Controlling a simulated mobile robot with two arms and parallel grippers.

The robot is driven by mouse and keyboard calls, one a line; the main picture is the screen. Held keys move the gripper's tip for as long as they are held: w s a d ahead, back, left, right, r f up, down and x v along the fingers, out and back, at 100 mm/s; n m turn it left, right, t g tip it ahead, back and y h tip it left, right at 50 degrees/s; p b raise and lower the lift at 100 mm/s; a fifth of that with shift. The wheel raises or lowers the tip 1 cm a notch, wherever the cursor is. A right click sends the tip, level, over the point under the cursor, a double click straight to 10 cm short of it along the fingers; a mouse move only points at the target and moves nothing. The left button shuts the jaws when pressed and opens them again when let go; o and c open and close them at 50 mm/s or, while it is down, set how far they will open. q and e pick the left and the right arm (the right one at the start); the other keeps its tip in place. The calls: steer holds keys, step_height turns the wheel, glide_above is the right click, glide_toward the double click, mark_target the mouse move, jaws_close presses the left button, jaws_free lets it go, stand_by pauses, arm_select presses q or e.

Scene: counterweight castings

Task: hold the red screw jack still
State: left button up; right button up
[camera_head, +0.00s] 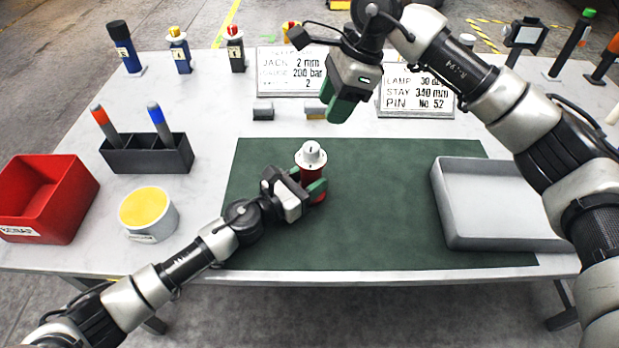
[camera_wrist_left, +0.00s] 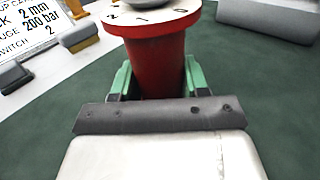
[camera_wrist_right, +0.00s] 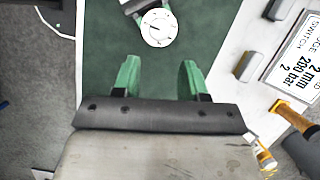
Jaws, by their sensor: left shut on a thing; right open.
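The red screw jack (camera_head: 311,170) stands upright on the dark green mat (camera_head: 400,200), with a white round top that carries marks. In the left wrist view its red body (camera_wrist_left: 160,65) sits between the green fingers. My left gripper (camera_head: 312,188) is shut on the jack's body from the lower left. My right gripper (camera_head: 340,108) is open and empty, raised above the back edge of the mat. In the right wrist view the right fingers (camera_wrist_right: 158,80) are apart with only mat between them, and the jack's white top (camera_wrist_right: 158,27) shows beyond them.
A grey tray (camera_head: 455,240) lies at the right. A red bin (camera_head: 75,205), a yellow-topped tub (camera_head: 165,222) and a dark marker holder (camera_head: 150,160) stand at the left. Sign boards (camera_head: 400,105) and small grey blocks (camera_head: 263,111) are at the back. The mat's middle is clear.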

mark_target(311, 147)
arm_select(q)
jaws_close()
arm_select(e)
steer(key=shift+o, duration=1.6)
steer(key=a+n, duration=0.1)
steer(key=a+r+n+h, duration=0.1)
steer(key=n+h, duration=0.1)
steer(key=shift+s+a+r+n, duration=0.15)
steer(key=shift+s+a+n, duration=0.15)
steer(key=shift+a, duration=0.1)
steer(key=f, duration=0.3)
steer(key=f+n+h, duration=0.1)
steer(key=f, duration=0.3)
steer(key=a+f+n+h, duration=0.1)
steer(key=f, duration=0.3)
steer(key=shift+f+t, duration=0.15)
steer(key=shift+t, duration=0.15)
steer(key=c, duration=0.9)
